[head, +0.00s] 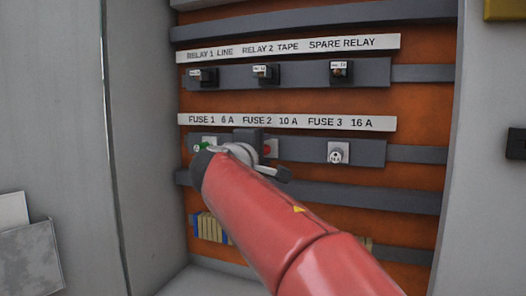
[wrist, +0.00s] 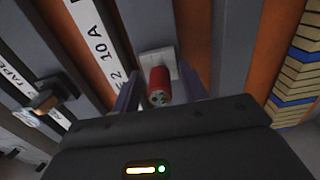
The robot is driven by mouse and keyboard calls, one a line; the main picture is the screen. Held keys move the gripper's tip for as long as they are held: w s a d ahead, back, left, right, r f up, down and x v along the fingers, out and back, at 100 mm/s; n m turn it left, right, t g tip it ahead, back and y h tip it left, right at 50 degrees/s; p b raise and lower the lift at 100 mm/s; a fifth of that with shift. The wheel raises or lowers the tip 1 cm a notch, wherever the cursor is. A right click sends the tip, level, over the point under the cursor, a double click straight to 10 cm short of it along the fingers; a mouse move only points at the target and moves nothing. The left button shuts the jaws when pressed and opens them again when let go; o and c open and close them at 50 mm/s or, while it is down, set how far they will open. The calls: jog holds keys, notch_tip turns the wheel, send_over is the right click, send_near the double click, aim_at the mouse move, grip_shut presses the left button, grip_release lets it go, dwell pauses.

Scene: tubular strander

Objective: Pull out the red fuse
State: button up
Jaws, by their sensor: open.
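The red fuse (wrist: 157,86) sits in a pale square holder (wrist: 158,60) beside the "FUSE 2 10 A" label in the wrist view. Its round end faces the camera. My gripper (wrist: 161,80) is open, with one purple finger on each side of the fuse. Gaps seem to show between the fingers and the fuse; I cannot tell whether either touches. In the head view a bit of the red fuse (head: 270,147) shows beside my gripper, which hides most of it.
A green fuse (head: 204,146) is left of it and the grey-white fuse 3 (head: 338,152) is to the right. Several relays (head: 265,73) sit on the rail above. Terminal blocks (head: 212,228) are below. The cabinet's side walls (head: 150,130) flank the panel.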

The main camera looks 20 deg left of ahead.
dwell(0.6)
grip_shut()
jog(key=shift+s, duration=0.1)
jog(key=shift+s+a+b, duration=0.15)
jog(key=shift+s+b, duration=0.65)
jog(key=shift+s, duration=0.65)
jog(key=shift+s+a+b, duration=0.1)
jog(key=shift+s+b, duration=0.65)
jog(key=shift+s, duration=0.7)
